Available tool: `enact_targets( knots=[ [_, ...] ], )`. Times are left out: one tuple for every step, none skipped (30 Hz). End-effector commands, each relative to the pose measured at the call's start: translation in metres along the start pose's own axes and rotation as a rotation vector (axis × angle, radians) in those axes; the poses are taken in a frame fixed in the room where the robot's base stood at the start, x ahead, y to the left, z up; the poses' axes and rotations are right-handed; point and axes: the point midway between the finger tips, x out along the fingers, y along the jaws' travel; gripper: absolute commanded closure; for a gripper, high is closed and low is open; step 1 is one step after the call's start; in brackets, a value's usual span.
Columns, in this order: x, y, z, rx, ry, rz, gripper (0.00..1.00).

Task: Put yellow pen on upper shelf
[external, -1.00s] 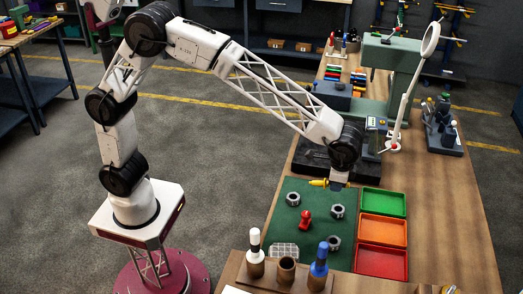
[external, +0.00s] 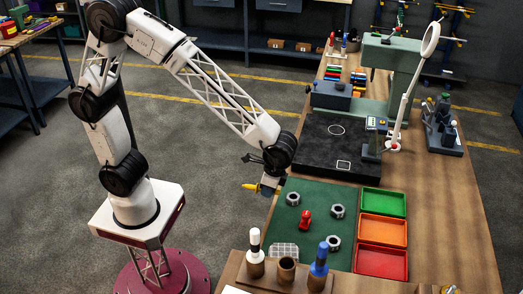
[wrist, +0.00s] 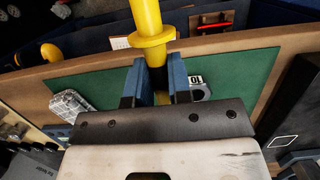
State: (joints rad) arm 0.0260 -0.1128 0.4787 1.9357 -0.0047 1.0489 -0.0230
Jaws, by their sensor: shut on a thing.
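My gripper (external: 267,184) is shut on the yellow pen (external: 249,187) and holds it in the air beside the left edge of the workbench, near the green mat's upper left corner. The pen points left, away from the bench, in the external view. In the wrist view the yellow pen (wrist: 147,18), with a wide collar, stands out between the blue fingers of my gripper (wrist: 158,82). Its gripped end is partly hidden by the fingers. A dark shelf unit (external: 290,48) with boxes stands at the back; I cannot tell whether it is the upper shelf.
The green mat (external: 318,202) bears several metal nuts, a red piece (external: 305,220) and a light grid block (external: 285,250). Green, orange and red trays lie on its right. A green machine (external: 385,75) and magnifier lamp (external: 430,40) stand behind. A wooden holder (external: 240,275) is in front.

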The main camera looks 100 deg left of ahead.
Motion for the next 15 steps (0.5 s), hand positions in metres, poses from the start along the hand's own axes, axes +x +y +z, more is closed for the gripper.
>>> enact_targets(
  knots=[
    [0.0003, 0.0000, 0.0006, 0.000, 0.000, 0.000, 1.00],
    [0.0004, 0.0000, 0.0006, 0.000, 0.000, 0.000, 1.00],
    [0.0003, 0.0000, 0.0005, 0.000, 0.000, 0.000, 1.00],
    [0.0003, 0.0000, 0.0004, 0.000, 0.000, 0.000, 1.00],
    [0.0003, 0.0000, 0.0003, 0.000, 0.000, 0.000, 1.00],
    [0.0002, 0.0000, 0.0003, 0.000, 0.000, 0.000, 1.00],
    [0.0002, 0.0000, 0.0002, 0.000, 0.000, 0.000, 1.00],
    [0.0002, 0.0000, 0.0002, 0.000, 0.000, 0.000, 1.00],
    [0.0002, 0.0001, 0.0000, 0.000, 0.000, 0.000, 1.00],
    [0.0001, 0.0001, -0.0003, 0.000, 0.000, 0.000, 1.00],
    [0.0001, 0.0001, -0.0007, 0.000, 0.000, 0.000, 1.00],
    [0.0000, 0.0001, -0.0018, 0.000, 0.000, 0.000, 1.00],
    [-0.0001, 0.0001, -0.0029, 0.000, 0.000, 0.000, 1.00],
    [-0.0003, 0.0002, -0.0043, 0.000, 0.000, 0.000, 1.00],
    [-0.0006, 0.0002, -0.0069, 0.000, 0.000, 0.000, 1.00]
  ],
)
